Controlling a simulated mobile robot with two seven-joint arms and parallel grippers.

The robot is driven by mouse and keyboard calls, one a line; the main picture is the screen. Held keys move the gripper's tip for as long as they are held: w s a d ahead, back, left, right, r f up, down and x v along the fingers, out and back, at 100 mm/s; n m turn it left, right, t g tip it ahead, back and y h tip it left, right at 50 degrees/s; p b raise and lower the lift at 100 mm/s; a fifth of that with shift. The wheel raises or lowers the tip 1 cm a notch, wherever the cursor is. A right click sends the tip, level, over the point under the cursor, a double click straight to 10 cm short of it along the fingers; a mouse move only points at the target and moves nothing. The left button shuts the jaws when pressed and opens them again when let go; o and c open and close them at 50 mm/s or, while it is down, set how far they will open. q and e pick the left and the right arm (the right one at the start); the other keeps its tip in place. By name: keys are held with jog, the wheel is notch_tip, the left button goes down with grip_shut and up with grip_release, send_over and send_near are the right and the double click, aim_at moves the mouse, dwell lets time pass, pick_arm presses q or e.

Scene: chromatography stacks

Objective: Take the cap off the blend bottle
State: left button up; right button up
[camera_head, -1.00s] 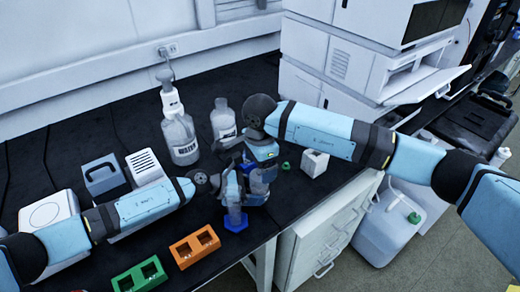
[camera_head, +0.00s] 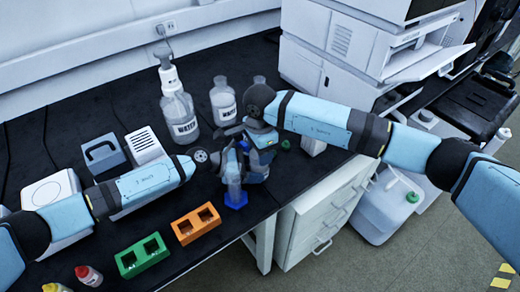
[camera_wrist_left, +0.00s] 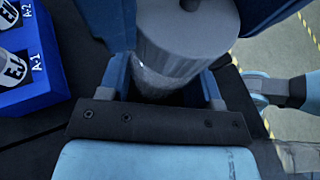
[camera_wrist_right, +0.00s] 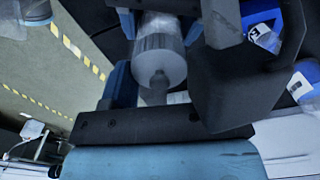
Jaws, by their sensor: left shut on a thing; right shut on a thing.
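The blend bottle, a translucent body (camera_head: 234,186), is between my two grippers near the table's front edge. My left gripper (camera_head: 230,170) is shut on it; the left wrist view shows a grey cylinder (camera_wrist_left: 180,45) between its blue fingers. My right gripper (camera_head: 258,160) is close beside, on the right. In the right wrist view it is shut on a grey ribbed cap (camera_wrist_right: 158,60) with a short nub, a clear body behind it. The grippers hide much of the bottle, and I cannot tell whether cap and bottle are joined.
A blue rack (camera_wrist_left: 50,90) with labelled vials is close to the left gripper. Orange (camera_head: 183,234) and green (camera_head: 127,264) racks stand in front. A wash bottle (camera_head: 180,120) and a clear bottle (camera_head: 223,103) stand behind. A white instrument (camera_head: 310,55) is at back right.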

jog(key=shift+r, duration=0.25)
dwell(0.6)
jog(key=shift+r, duration=0.9)
jog(key=shift+r, duration=2.05)
pick_arm(q)
jog(key=o, duration=1.4)
jog(key=shift+c, duration=0.2)
